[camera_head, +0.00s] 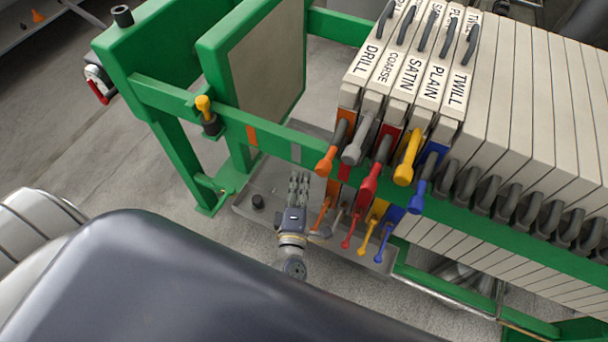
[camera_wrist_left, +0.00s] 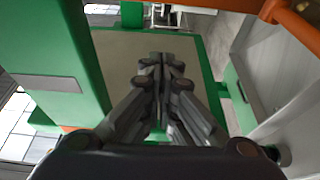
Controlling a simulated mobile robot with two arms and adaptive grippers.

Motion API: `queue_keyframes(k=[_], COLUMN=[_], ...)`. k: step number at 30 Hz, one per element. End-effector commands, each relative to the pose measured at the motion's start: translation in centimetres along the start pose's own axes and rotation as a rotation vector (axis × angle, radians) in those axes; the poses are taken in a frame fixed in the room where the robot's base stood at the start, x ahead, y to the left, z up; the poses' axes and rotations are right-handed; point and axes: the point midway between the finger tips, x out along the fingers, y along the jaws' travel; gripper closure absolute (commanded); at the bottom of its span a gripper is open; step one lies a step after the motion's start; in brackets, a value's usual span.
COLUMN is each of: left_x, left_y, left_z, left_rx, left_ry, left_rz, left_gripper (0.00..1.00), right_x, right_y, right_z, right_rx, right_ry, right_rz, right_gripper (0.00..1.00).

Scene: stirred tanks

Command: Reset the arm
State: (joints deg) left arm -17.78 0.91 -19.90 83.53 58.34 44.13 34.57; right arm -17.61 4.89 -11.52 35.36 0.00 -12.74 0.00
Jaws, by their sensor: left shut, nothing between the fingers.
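My left gripper (camera_head: 299,182) is shut and empty. It hangs beside the lower row of coloured handles, over a grey tray (camera_head: 266,188) under the green frame. The closest handle is the lower orange one (camera_head: 322,212), just to its right; I cannot tell whether they touch. In the left wrist view the closed fingers (camera_wrist_left: 163,72) point at a beige panel with a green border (camera_wrist_left: 120,50). An orange bar (camera_wrist_left: 292,25) crosses the upper right of that view. My right gripper is not in view.
Plates labelled DRILL, COARSE, SATIN, PLAIN and TWILL (camera_head: 425,68) stand at the upper right. Coloured levers, such as the red one (camera_head: 370,182), stick out before them. A green rail (camera_head: 275,140) runs above the gripper. Open floor (camera_head: 95,180) lies left.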

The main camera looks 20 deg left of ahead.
Motion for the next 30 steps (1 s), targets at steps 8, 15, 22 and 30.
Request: queue_keyframes(k=[8,15,22,30], left_x=[-5.4,-7.2,-7.2,-6.0], left_y=[-0.1,0.1,0.3,2.6], left_z=[-0.1,-0.1,0.1,5.1], left_rx=[-0.001,-0.001,0.003,0.17], left_ry=[0.003,0.004,-0.005,-0.281], left_rz=[0.002,0.005,0.006,-0.006], left_gripper=[1.0,1.0,1.0,1.0], right_x=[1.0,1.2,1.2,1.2], right_y=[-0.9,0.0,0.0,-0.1], right_z=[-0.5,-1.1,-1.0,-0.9], right_rx=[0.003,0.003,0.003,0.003], right_ry=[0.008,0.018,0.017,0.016], right_rz=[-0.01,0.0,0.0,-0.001], right_gripper=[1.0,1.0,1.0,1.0])
